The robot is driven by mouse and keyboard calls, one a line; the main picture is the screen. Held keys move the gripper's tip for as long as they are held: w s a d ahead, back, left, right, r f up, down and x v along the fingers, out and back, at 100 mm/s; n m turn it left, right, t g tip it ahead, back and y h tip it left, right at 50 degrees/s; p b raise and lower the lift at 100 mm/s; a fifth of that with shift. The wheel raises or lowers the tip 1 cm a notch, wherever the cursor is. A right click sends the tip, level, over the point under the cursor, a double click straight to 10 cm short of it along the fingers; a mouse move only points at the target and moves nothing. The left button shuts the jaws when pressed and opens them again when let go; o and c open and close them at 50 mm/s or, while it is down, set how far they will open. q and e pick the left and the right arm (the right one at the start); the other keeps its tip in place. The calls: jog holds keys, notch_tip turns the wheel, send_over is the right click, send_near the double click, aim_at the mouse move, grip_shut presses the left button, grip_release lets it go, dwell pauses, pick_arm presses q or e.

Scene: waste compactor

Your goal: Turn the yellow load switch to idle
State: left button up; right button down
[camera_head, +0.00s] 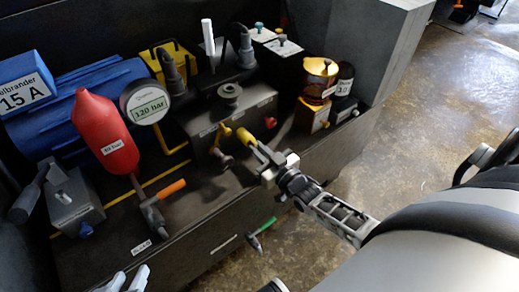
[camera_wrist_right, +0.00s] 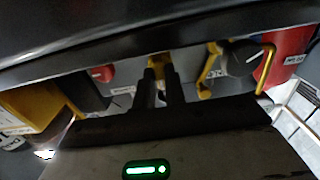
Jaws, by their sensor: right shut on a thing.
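The yellow load switch (camera_head: 244,136) sticks out from the front of the dark control box (camera_head: 252,108). My right gripper (camera_head: 258,152) reaches it from the lower right and is shut on its yellow handle. In the right wrist view the two dark fingers (camera_wrist_right: 158,90) close around the yellow handle (camera_wrist_right: 161,68), whose tip shows between and beyond them. The labels near the switch are too small to read. My left gripper (camera_head: 125,281) shows only its fingertips at the bottom edge; they are apart with nothing between them.
A red cylinder (camera_head: 103,126), a gauge (camera_head: 145,102) and an orange-handled valve (camera_head: 170,188) stand to the left. A green-handled valve (camera_head: 262,232) is below. Open floor (camera_head: 420,110) lies to the right.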

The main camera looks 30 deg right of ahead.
dwell(0.3)
jog(key=c, duration=1.5)
grip_release()
pick_arm(q)
jog(key=shift+s+d, duration=0.1)
jog(key=shift+s, duration=0.05)
pick_arm(e)
jog(key=shift+o, duration=0.2)
jog(key=shift+s, duration=0.15)
